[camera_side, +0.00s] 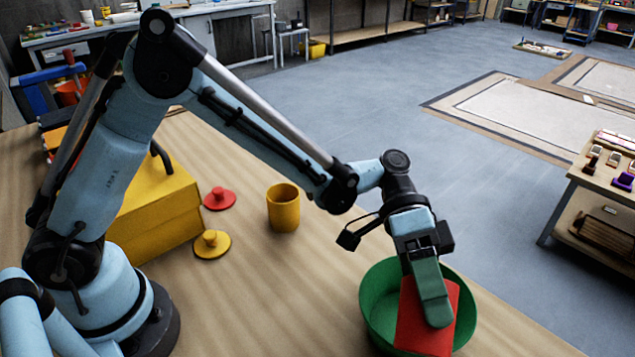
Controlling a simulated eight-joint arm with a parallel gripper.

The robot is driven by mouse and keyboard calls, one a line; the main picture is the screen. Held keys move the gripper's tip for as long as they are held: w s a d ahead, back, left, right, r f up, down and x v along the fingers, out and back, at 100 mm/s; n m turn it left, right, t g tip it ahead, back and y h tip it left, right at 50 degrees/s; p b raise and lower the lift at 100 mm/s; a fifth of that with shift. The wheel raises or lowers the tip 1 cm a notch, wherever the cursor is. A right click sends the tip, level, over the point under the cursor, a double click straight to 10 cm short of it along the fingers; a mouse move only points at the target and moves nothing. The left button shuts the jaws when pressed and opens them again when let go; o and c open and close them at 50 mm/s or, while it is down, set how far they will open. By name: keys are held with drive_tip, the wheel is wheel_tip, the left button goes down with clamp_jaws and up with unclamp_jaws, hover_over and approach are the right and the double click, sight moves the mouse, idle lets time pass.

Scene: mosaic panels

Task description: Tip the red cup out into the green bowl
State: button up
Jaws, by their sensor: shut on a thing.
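The red cup (409,318) is held by my gripper (432,300) at the right of the table, over the green bowl (377,291). A green finger of my gripper lies across the cup's side, and the gripper is shut on it. The other finger is hidden behind the cup. The cup looks tilted, but its opening does not show, so I cannot tell which way it faces. The cup covers much of the bowl's inside, and I cannot see any contents in either. I cannot tell whether the cup touches the bowl.
A yellow cup (283,209) stands left of the bowl. A red lid (219,198) and a yellow lid (211,244) lie beside a yellow box (158,213). The wooden table (285,300) is bare between these and the bowl. Its right edge runs close past the bowl.

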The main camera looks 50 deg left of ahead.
drive_tip(key=shift+w+a+f+n+g+h, duration=0.15)
drive_tip(key=shift+f+n+g+h, duration=0.2)
drive_tip(key=shift+g+h, duration=0.2)
drive_tip(key=shift+w+f+n+g+h, duration=0.15)
drive_tip(key=shift+f+n+g+h, duration=0.15)
drive_tip(key=shift+g+h, duration=0.25)
drive_tip(key=shift+w+a+f+n+g+h, duration=0.1)
drive_tip(key=shift+w+a+n+g+h, duration=0.1)
drive_tip(key=shift+n+g+h, duration=0.35)
drive_tip(key=shift+w+a+n+g+h, duration=0.1)
drive_tip(key=shift+w+g+h, duration=0.15)
drive_tip(key=shift+h, duration=0.6)
drive_tip(key=shift+s, duration=0.1)
